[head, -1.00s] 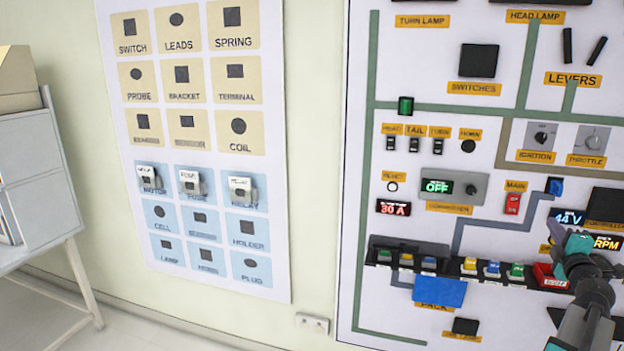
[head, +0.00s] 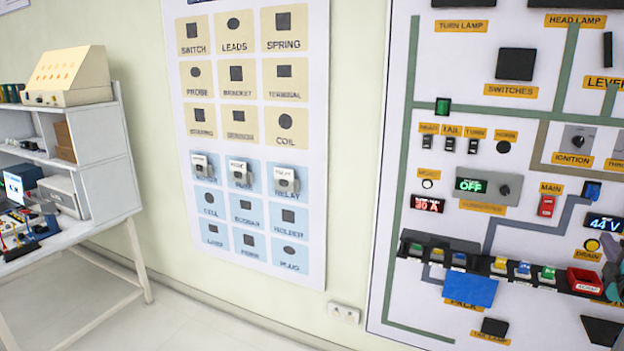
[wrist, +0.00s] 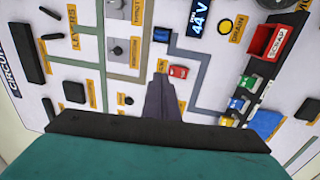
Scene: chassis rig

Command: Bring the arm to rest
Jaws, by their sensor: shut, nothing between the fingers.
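My gripper (wrist: 163,84) shows in the wrist view, with its dark fingers together and nothing between them. It points toward the chassis board (head: 400,180), with the red main switch (wrist: 178,72) just right of the fingertips in the picture. I cannot tell the exact gap to the board.
The board carries a red scrap bin (head: 585,281), a blue pack (head: 470,290) and a row of coloured parts. A parts chart (head: 318,150) hangs left of it. A workbench (head: 100,190) with instruments stands at far left. The floor between is clear.

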